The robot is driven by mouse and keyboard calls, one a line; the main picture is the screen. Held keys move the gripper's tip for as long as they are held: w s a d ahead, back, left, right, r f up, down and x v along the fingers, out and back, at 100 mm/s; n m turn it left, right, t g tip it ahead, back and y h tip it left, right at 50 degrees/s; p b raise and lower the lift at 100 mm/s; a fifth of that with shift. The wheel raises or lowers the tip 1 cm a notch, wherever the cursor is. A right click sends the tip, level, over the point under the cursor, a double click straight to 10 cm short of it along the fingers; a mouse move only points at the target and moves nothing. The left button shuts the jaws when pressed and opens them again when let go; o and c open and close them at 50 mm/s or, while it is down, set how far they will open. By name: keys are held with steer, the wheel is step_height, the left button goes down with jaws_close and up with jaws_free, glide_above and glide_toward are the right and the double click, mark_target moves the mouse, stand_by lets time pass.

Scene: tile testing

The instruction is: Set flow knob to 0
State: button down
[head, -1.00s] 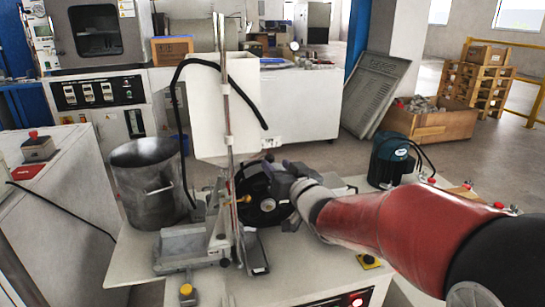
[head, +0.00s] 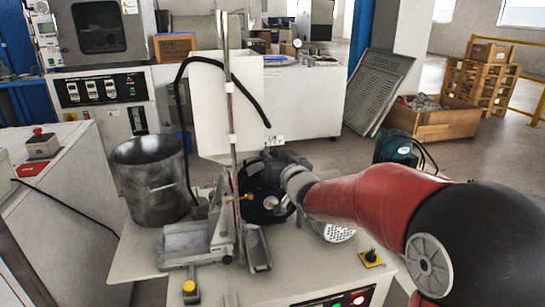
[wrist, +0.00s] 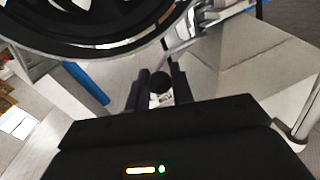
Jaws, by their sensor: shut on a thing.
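In the wrist view my gripper (wrist: 160,75) has its two dark fingers on either side of a small round black knob (wrist: 160,85). It is shut on this knob. A small pale label with dark marks shows just below the knob, too small to read; the dial setting cannot be told. In the head view my gripper is mostly hidden at the black wheel (head: 262,180), behind the clear tube and the end of my red arm. The knob between the fingers cannot be made out there.
The wheel rim (wrist: 95,50) lies close above my fingers in the wrist view. A metal pot (head: 150,180) stands left on the bench. A perforated white disc (head: 338,233) and a yellow-plated switch (head: 371,258) are near my arm. A teal motor (head: 393,149) stands behind it.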

steer(key=shift+s+a+f+b, duration=0.15)
steer(key=shift+a+b, duration=0.15)
steer(key=shift+b, duration=0.2)
steer(key=shift+s+a+b, duration=0.1)
steer(key=shift+a+b, duration=0.35)
steer(key=c, duration=1.3)
jaws_free()
steer(key=shift+a, duration=0.1)
steer(key=v, duration=0.8)
